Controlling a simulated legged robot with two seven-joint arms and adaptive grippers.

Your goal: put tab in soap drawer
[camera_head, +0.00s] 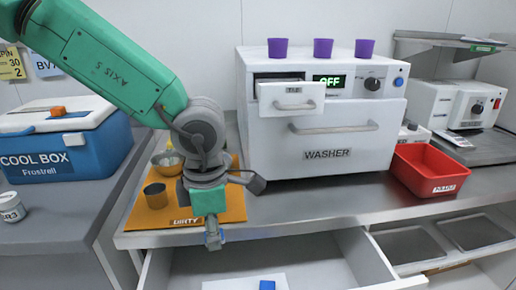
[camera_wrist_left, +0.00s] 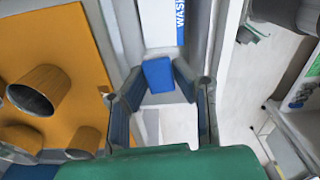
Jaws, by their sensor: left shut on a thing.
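My left gripper (camera_head: 213,240) points down over the front edge of the counter, above the open lower drawer. In the left wrist view its fingers (camera_wrist_left: 158,82) are closed around a small blue tab (camera_wrist_left: 158,73). In the head view the held tab is too small to make out clearly. The washer (camera_head: 338,153) stands on the counter behind and right of the gripper. Its small soap drawer (camera_head: 291,103) is pulled out at the upper left of the front, above the large handle. The display reads OFF. My right gripper is not seen.
An orange mat (camera_head: 232,207) with metal cups and a bowl lies left. A red bin (camera_head: 428,172) stands right of the washer. Purple cups (camera_head: 323,48) stand on top. A cool box (camera_head: 62,150) is far left.

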